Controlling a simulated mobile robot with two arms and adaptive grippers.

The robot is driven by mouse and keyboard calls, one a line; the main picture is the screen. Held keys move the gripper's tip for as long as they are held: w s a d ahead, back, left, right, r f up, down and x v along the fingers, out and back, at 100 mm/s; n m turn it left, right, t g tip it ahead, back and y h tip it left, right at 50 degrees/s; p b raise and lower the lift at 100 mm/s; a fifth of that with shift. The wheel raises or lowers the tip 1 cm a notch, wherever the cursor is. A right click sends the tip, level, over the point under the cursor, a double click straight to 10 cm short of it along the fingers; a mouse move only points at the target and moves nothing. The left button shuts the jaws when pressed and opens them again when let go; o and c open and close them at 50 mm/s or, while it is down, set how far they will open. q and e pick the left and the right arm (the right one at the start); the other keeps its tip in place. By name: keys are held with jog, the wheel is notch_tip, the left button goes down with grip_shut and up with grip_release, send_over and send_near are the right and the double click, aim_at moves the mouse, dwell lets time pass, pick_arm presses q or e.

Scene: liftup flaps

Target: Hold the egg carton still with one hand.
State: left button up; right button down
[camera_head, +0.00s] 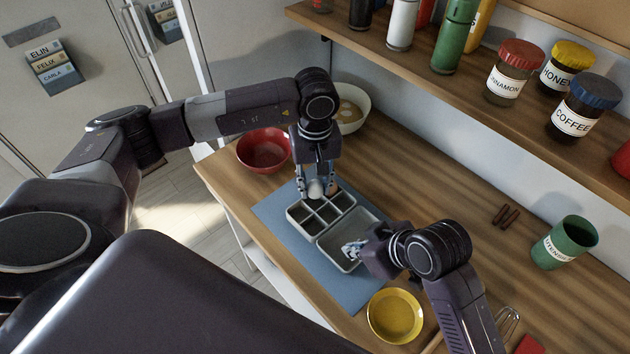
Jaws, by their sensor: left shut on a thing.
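The grey egg carton (291,219) lies open on a blue mat (275,208), with its divided half at the upper left and its plain tray-like half at the lower right. My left gripper (316,183) points down at the carton's far edge, shut on a pale egg (316,188). A small brown rounded thing, perhaps another egg, shows beside its right finger (333,188). My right gripper (352,249) is at the near right rim of the plain half. Its fingers overlap that rim; whether they grip or only touch it is not clear.
A red bowl (262,151) and a cream bowl (352,105) stand behind. A yellow bowl (395,316) stands at the front, a green utensil pot (565,243) at the right. A shelf with jars (515,70) overhangs the back. Wood right of the carton is mostly clear.

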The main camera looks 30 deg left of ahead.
pick_arm(q)
jog(key=shift+f, duration=0.85)
pick_arm(e)
jog(key=shift+s+d+f, duration=0.15)
jog(key=shift+f, duration=0.1)
pick_arm(q)
jog(key=o, duration=0.9)
jog(key=shift+r, duration=4)
jog(key=shift+r, duration=0.15)
pick_arm(e)
jog(key=shift+r, duration=0.1)
